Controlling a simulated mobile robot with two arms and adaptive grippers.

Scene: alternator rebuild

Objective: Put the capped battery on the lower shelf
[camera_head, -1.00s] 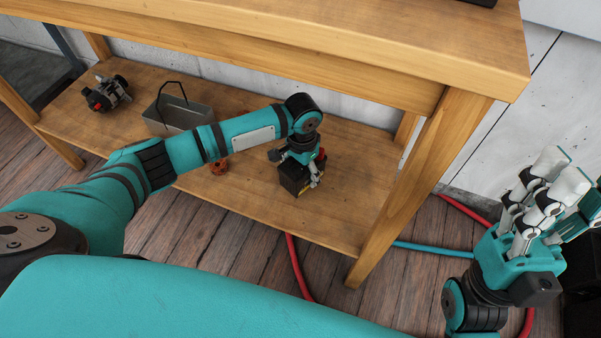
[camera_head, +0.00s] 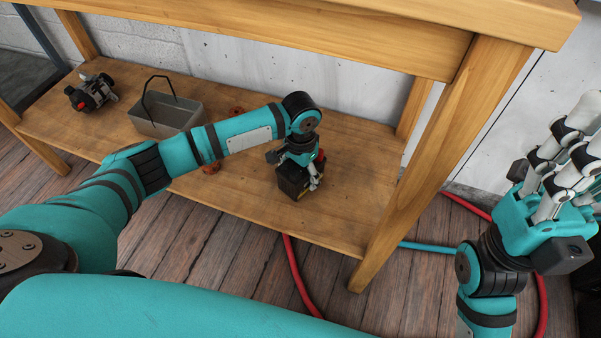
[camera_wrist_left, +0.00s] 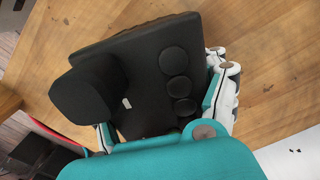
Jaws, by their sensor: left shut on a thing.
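The black battery (camera_head: 297,183) is upright at the right part of the wooden lower shelf (camera_head: 335,215). Its base looks to be on the shelf or just above it; I cannot tell which. A bit of red shows at its top right. My left gripper (camera_head: 303,172) is shut on the battery from above and hides much of its top. In the left wrist view the battery (camera_wrist_left: 150,75) fills the space between the fingers, with round black caps on top. My right gripper (camera_head: 572,150) is raised at the right, away from the shelf, with its fingers partly cut off.
A grey metal bin (camera_head: 165,115) with a handle and a dark motor-like part (camera_head: 90,92) stand on the shelf's left. Small orange-red parts (camera_head: 211,168) lie behind and below my left forearm. A table leg (camera_head: 440,150) rises right of the battery. Hoses (camera_head: 300,280) lie on the floor.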

